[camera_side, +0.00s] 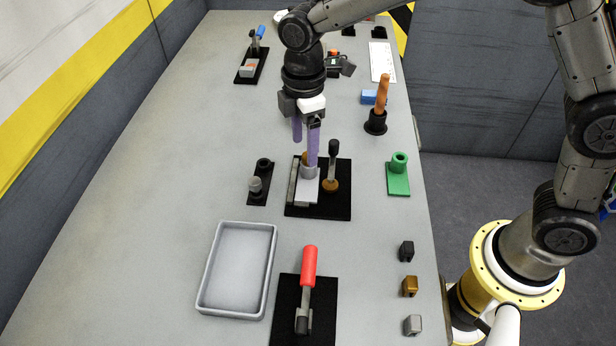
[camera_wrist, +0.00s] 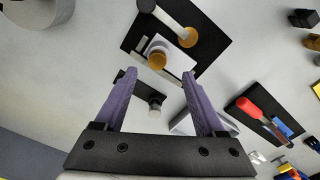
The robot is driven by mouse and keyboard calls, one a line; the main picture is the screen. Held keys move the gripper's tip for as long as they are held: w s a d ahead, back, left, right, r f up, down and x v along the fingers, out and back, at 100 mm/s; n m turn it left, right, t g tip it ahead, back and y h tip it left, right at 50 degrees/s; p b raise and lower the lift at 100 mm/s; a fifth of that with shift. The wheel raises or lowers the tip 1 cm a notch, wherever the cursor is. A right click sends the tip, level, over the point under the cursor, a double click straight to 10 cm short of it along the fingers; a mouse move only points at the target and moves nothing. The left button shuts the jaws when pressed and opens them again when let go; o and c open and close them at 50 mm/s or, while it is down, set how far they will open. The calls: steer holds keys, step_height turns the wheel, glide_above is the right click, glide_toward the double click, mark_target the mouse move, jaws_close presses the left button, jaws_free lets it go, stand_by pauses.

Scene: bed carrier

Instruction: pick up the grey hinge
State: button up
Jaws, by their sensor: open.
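A small grey block-like part (camera_side: 412,325), which looks like the grey hinge, lies on the table at the front right. A black one (camera_side: 406,251) and a brown one (camera_side: 410,287) of like shape stand in a row behind it. My gripper (camera_side: 305,152) points down with its purple fingers apart and empty. It is far behind and to the left of the grey part, over a black board (camera_side: 335,207). The wrist view shows both fingers of my gripper (camera_wrist: 160,73) apart with nothing between their tips. I cannot tell how high the fingertips are.
The board carries a light plate (camera_side: 307,193) with a grey cylinder and a black-handled upright piece. A grey tray (camera_side: 203,290), a red-handled tool (camera_side: 309,266), a green stand (camera_side: 398,181) and an orange-handled plunger shape (camera_side: 382,95) stand around. The left side of the table is clear.

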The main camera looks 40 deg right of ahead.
mark_target(304, 157)
steer(key=shift+w+d+f, duration=0.1)
steer(key=shift+d+f, duration=0.05)
steer(key=shift+f, duration=2.55)
jaws_close()
steer(key=shift+r, duration=0.1)
